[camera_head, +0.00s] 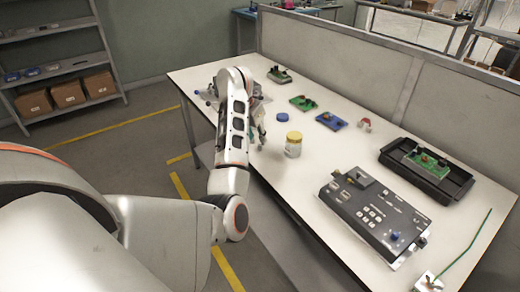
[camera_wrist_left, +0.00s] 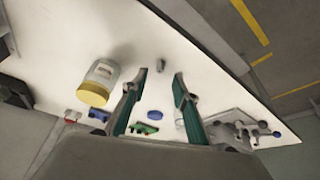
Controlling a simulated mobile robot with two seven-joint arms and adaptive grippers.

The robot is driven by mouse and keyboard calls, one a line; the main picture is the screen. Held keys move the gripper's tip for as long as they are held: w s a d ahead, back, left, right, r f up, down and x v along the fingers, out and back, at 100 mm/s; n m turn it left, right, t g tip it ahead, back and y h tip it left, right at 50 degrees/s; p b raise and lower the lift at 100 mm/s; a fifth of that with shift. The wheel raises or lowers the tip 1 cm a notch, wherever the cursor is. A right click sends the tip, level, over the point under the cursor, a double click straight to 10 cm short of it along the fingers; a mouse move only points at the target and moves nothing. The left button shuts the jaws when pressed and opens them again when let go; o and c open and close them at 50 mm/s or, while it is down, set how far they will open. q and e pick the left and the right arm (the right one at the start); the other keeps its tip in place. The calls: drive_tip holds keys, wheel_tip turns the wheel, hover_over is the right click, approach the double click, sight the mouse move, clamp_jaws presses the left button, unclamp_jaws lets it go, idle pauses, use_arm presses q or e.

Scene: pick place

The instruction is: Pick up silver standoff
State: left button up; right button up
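The silver standoff (camera_wrist_left: 160,65) is a small grey piece on the white table. In the left wrist view it lies beyond my left gripper's fingertips, in line with the gap between them. My left gripper (camera_wrist_left: 157,85) is open, with its green-sided fingers spread and nothing between them. In the head view my left gripper (camera_head: 258,138) is low over the near edge of the table, left of the yellow-lidded jar. I cannot make out the standoff in the head view. My right gripper is in neither view.
The jar (camera_head: 293,146) stands close to my left gripper. A blue disc (camera_head: 282,117), green boards (camera_head: 303,103) and a blue board (camera_head: 331,121) lie farther back. A black tray (camera_head: 462,182) and a grey control box (camera_head: 370,217) are at right. A low partition (camera_head: 330,55) borders the table.

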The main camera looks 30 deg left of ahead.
sight(260, 145)
use_arm(q)
drive_tip(key=x, duration=0.4)
drive_tip(key=shift+w+f+b, duration=0.15)
drive_tip(key=shift+f+b, duration=0.15)
drive_tip(key=shift+b, duration=0.1)
clamp_jaws()
drive_tip(key=shift+r, duration=0.1)
